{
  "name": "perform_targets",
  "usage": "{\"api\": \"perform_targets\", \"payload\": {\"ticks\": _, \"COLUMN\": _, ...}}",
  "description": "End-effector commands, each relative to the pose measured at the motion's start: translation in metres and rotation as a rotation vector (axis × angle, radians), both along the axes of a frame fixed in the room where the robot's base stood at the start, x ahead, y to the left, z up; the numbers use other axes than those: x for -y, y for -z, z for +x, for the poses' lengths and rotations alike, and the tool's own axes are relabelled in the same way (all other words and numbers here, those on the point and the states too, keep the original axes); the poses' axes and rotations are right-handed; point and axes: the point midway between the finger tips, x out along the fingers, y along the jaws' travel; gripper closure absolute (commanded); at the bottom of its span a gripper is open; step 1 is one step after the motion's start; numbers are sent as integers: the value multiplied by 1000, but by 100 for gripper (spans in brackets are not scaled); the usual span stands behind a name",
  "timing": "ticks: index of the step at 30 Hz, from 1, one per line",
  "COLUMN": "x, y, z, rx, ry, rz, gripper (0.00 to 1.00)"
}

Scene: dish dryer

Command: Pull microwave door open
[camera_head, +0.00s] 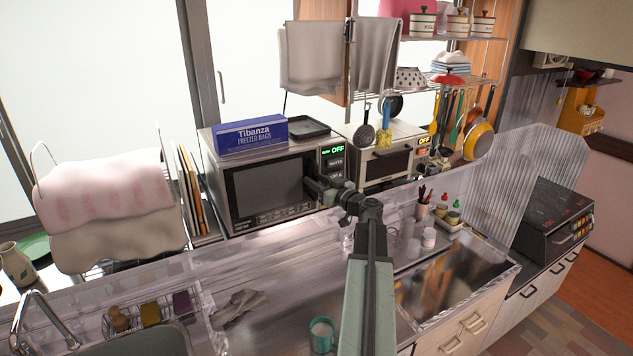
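The microwave (222,182) stands on the counter at the back, left of centre. Its door, with a dark window (268,188), looks closed. The green display on its right panel reads OFF. My arm reaches up from the bottom of the view, and my gripper (314,186) is at the right edge of the door, in front of the control panel. The dark fingers overlap the dark front, so I cannot tell whether they touch a handle or how far apart they are. My gripper hides the lower right part of the microwave front.
A blue freezer bag box (250,135) and a dark tray (303,127) sit on top of the microwave. A toaster oven (388,162) stands to the right, cutting boards (190,188) and a draped dish rack (110,200) to the left. The steel counter in front holds a cloth (240,306) and a teal mug (323,336).

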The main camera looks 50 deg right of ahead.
Motion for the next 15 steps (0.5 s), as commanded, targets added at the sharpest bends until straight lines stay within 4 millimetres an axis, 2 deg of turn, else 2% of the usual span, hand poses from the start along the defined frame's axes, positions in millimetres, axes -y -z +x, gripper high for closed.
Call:
{"api": "perform_targets", "payload": {"ticks": 1, "x": 0, "y": 0, "z": 0, "rx": 0, "ry": 0, "rz": 0, "gripper": 82}}
{"api": "perform_targets", "payload": {"ticks": 3, "x": 0, "y": 0, "z": 0, "rx": 0, "ry": 0, "rz": 0, "gripper": 100}}
{"api": "perform_targets", "payload": {"ticks": 15, "x": 1, "y": 0, "z": -1, "rx": 0, "ry": 2, "rz": 0, "gripper": 100}}
